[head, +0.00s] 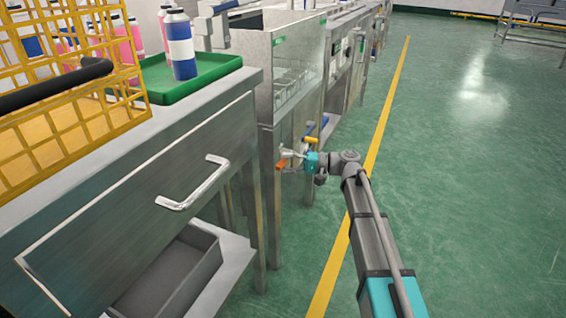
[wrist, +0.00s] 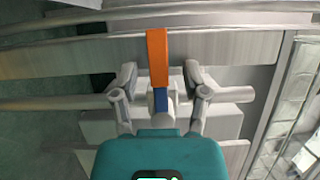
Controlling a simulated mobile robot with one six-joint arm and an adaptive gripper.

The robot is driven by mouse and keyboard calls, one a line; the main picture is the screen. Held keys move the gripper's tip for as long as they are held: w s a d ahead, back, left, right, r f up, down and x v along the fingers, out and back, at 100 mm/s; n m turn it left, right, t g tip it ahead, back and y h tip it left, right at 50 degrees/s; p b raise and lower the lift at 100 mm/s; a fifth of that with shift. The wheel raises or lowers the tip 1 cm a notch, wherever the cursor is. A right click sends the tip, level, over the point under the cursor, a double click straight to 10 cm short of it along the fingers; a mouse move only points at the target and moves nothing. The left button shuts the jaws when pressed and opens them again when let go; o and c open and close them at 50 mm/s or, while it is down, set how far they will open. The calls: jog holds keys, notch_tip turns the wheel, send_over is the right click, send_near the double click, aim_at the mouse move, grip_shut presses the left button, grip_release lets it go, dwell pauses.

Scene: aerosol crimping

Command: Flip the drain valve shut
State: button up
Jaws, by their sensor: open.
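In the wrist view an orange lever (wrist: 158,58), which looks like the drain valve's handle, runs lengthwise in the picture between the two fingers. A blue part (wrist: 161,102) shows just below it. My gripper (wrist: 160,82) is open, with one finger on each side of the lever and a visible gap on both sides. In the head view my gripper (head: 288,157) is low at the front of the steel tank, beside the orange lever (head: 281,164). The valve body is mostly hidden behind my gripper.
A yellow handle (head: 311,140) and a blue part sit close above my gripper on the steel tank (head: 299,65). A bench with a drawer handle (head: 194,183) stands to the left. A green tray (head: 190,80) holds a bottle.

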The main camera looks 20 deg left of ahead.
jog(key=v, duration=1.2)
dwell(0.3)
jog(key=shift+s, duration=0.1)
jog(key=s+d+m+t+h+p, duration=0.2)
jog(key=s+d+t+h+p, duration=0.1)
jog(key=s+d+h+p, duration=0.9)
jog(key=s+d+m+t+h+p, duration=0.15)
jog(key=s+d+h+p, duration=0.55)
jog(key=d, duration=0.9)
notch_tip(320, 180, up, 37)
jog(key=y+p, duration=0.1)
jog(key=p, duration=3.6)
jog(key=shift+s+r+y, duration=0.2)
jog(key=shift+s+y, duration=0.05)
jog(key=shift+y, duration=0.05)
jog(key=shift+n+t, duration=0.25)
